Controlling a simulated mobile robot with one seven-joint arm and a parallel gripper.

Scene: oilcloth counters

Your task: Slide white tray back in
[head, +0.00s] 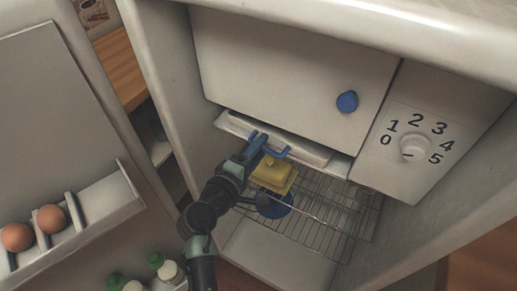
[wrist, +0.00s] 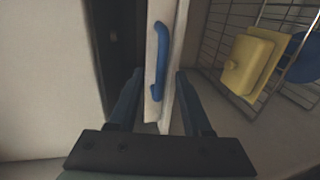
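The white tray (head: 314,153) sits under the freezer compartment inside the fridge and sticks out a little at the front. It has a blue handle (wrist: 162,62) on its front. My gripper (head: 262,146) is at the tray's front, by the handle. In the wrist view my gripper (wrist: 158,88) has its fingers apart, one on each side of the tray's front edge. A gap shows on the left side, and I cannot tell whether the right finger touches the tray.
A yellow butter dish (head: 274,174) and a blue round item (head: 275,205) are on the wire shelf (head: 335,215) just below the tray. The open fridge door (head: 60,110) with eggs and bottles stands at the left. A numbered dial (head: 415,148) is at the right.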

